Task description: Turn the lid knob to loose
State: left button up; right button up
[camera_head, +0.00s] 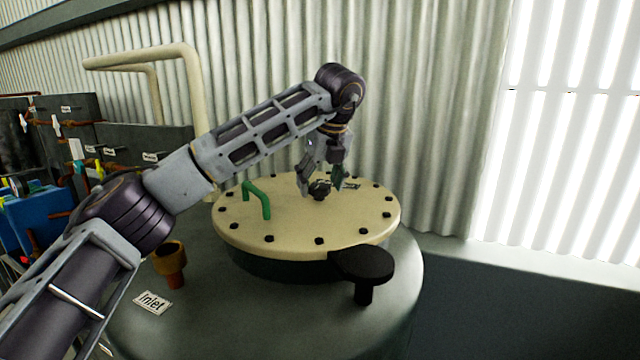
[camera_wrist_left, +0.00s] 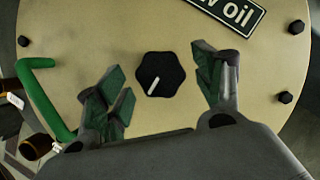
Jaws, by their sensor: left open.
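The lid knob (camera_head: 320,188) is black and lobed, and sits near the middle of the round cream lid (camera_head: 285,225). In the left wrist view the knob (camera_wrist_left: 160,74) carries a white pointer line running toward its lower left. My left gripper (camera_head: 322,193) is above the lid, pointing down at the knob. In the left wrist view its two green-padded fingers (camera_wrist_left: 165,95) are spread wide, one on each side of the knob, with gaps between pads and knob. Whether the fingertips are level with the knob is unclear. My right gripper is not in view.
A green handle (camera_head: 258,198) rises from the lid's left side, and bolts ring the rim. A black disc on a post (camera_head: 362,263) stands at the lid's front right. An Inlet label (camera_head: 152,302) and an orange-brown pipe stub (camera_head: 170,262) are at front left.

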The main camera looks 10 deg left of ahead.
pick_arm(q)
jog(key=v, duration=1.1)
jog(key=shift+r, duration=0.15)
jog(key=shift+s, duration=0.1)
dwell(0.6)
